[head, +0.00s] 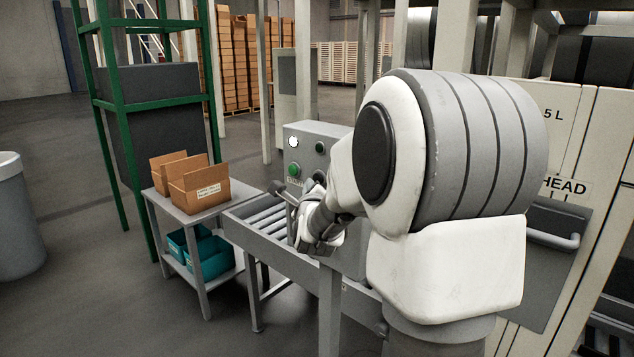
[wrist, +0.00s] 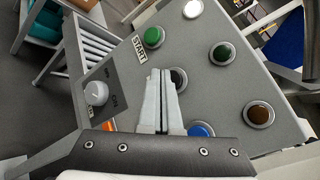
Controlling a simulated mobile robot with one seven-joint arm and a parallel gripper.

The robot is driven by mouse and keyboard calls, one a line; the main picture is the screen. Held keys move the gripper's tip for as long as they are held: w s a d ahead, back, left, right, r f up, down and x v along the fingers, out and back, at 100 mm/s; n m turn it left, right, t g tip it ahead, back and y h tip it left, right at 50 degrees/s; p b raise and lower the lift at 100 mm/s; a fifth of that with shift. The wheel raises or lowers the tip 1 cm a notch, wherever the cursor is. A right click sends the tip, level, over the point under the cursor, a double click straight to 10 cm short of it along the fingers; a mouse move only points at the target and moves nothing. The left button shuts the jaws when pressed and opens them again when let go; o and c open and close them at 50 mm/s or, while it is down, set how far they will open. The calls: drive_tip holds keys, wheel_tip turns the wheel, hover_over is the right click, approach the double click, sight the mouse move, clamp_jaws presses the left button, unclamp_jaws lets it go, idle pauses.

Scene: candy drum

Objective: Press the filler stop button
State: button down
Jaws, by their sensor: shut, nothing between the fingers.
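The grey control panel (wrist: 215,85) fills much of the wrist view and shows in the head view (head: 314,130), partly behind my arm. It carries a green button (wrist: 153,37) labelled START, a white lit one (wrist: 192,9), a dark green one (wrist: 222,53), a dark one (wrist: 179,79), a blue one (wrist: 201,130) and a brownish-red one (wrist: 260,114). No STOP label is readable, so I cannot tell which is the filler stop button. My gripper (wrist: 162,74) is shut and empty, its tips overlapping the dark button's left edge. Contact cannot be told.
A white knob (wrist: 96,92) sits on a dark plate left of my fingers. In the head view, a roller conveyor (head: 262,216) runs below my arm. A side table (head: 212,210) holds open cartons (head: 203,190), with teal bins (head: 212,258) underneath. A green frame (head: 152,105) stands behind.

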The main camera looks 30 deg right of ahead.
drive_tip(key=a, duration=0.1)
drive_tip(key=s+a+b, duration=0.1)
drive_tip(key=a, duration=0.1)
drive_tip(key=a+b, duration=0.1)
drive_tip(key=shift+s+a, duration=0.35)
drive_tip(key=shift+a, duration=0.05)
idle(0.8)
